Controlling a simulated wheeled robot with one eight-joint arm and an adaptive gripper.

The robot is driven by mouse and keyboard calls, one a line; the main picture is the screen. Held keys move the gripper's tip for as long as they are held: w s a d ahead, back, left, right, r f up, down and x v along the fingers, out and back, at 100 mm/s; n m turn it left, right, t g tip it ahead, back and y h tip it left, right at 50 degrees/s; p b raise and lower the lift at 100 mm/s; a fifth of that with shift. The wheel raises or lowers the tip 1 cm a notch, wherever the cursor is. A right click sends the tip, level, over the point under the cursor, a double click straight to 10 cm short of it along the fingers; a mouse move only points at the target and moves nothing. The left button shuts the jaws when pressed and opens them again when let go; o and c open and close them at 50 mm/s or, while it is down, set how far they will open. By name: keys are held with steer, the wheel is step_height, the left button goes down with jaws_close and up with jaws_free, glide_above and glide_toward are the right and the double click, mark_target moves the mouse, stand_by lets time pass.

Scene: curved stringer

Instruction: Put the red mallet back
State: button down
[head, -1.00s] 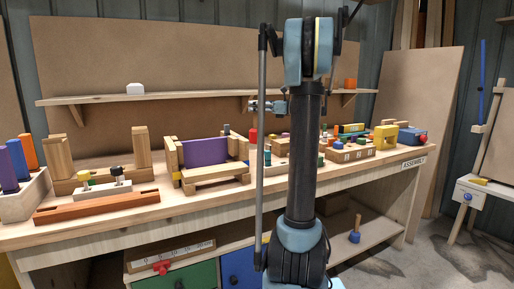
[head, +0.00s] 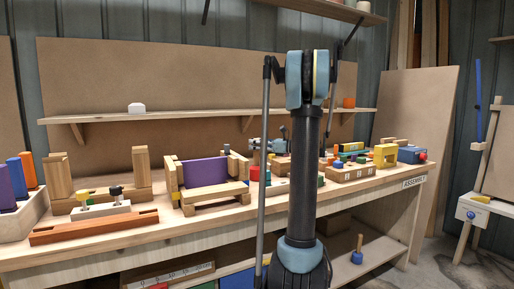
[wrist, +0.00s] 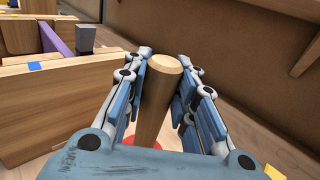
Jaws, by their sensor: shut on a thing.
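The red mallet's pale wooden handle (wrist: 156,103) stands between my gripper's fingers in the wrist view, leaning slightly. A little of its red head (wrist: 128,141) shows below, mostly hidden by the gripper. My gripper (wrist: 165,78) is shut on the handle. In the head view my gripper (head: 264,146) is left of my arm column, over the workbench (head: 120,238). A red piece just below it, probably the mallet head (head: 255,173), is close to the bench top; I cannot tell whether it touches.
A wooden frame with a purple panel (head: 205,171) stands left of the gripper, and its boards (wrist: 60,105) are close by in the wrist view. A wall shelf (head: 200,115) runs behind. Blocks and a yellow piece (head: 385,156) stand to the right.

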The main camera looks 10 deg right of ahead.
steer(key=c, duration=1.3)
jaws_free()
steer(key=shift+f, duration=0.1)
steer(key=v, duration=1.2)
